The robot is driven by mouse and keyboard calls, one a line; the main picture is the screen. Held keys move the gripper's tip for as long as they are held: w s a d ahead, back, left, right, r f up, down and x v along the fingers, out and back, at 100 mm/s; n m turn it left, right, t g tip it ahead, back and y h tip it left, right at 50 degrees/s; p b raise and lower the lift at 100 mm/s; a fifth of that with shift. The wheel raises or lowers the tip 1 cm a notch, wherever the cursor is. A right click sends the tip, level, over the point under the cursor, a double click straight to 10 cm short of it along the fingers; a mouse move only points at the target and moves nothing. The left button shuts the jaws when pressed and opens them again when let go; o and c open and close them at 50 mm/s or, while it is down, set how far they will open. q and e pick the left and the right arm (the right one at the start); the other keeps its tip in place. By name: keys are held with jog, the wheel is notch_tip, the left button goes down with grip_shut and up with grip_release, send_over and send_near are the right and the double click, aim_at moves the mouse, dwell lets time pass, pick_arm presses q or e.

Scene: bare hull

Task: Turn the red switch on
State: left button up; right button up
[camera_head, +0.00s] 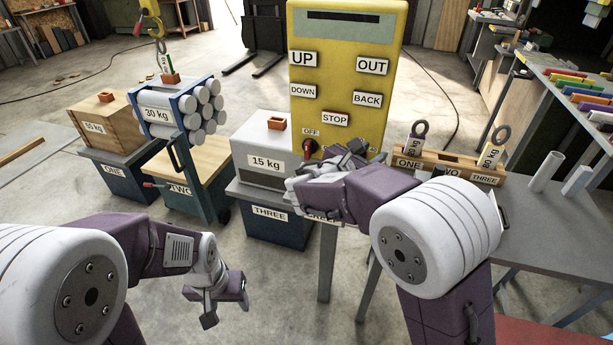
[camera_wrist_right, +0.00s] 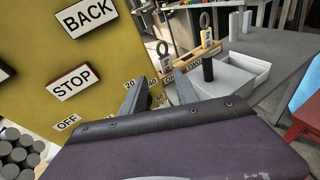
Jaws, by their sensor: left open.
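The red switch (camera_head: 308,149) is a small knob low on the front of the yellow control panel (camera_head: 345,28), just below the OFF label (camera_head: 311,132). Its exact angle is hard to tell. My right gripper (camera_head: 348,154) is just right of the switch, close to the panel's lower front. In the right wrist view its two fingers (camera_wrist_right: 158,92) stand apart with nothing seen between them. The switch does not show there, but the OFF label (camera_wrist_right: 67,123) does. My left gripper (camera_head: 224,305) hangs open and empty over the floor at lower left.
The panel has a STOP label (camera_head: 335,118) above the switch. A grey 15 kg box (camera_head: 268,140) stands to the left. A wooden rack (camera_head: 450,168) with ringed weights sits on the grey table (camera_head: 540,215) to the right. Open floor surrounds my left gripper.

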jog(key=w+a+f+n+t+y+b, duration=0.2)
jog(key=a+f+n+t+b, duration=0.15)
jog(key=a, duration=0.55)
jog(key=n+t+y+b, duration=0.1)
jog(key=n+t+y, duration=0.1)
send_near(306, 149)
pick_arm(q)
notch_tip(306, 149, down, 8)
pick_arm(e)
jog(key=x, duration=0.9)
jog(key=shift+w+d, duration=0.1)
jog(key=shift+w, duration=0.2)
pick_arm(q)
jog(key=shift+a, duration=0.1)
jog(key=shift+f, duration=0.1)
pick_arm(e)
grip_shut()
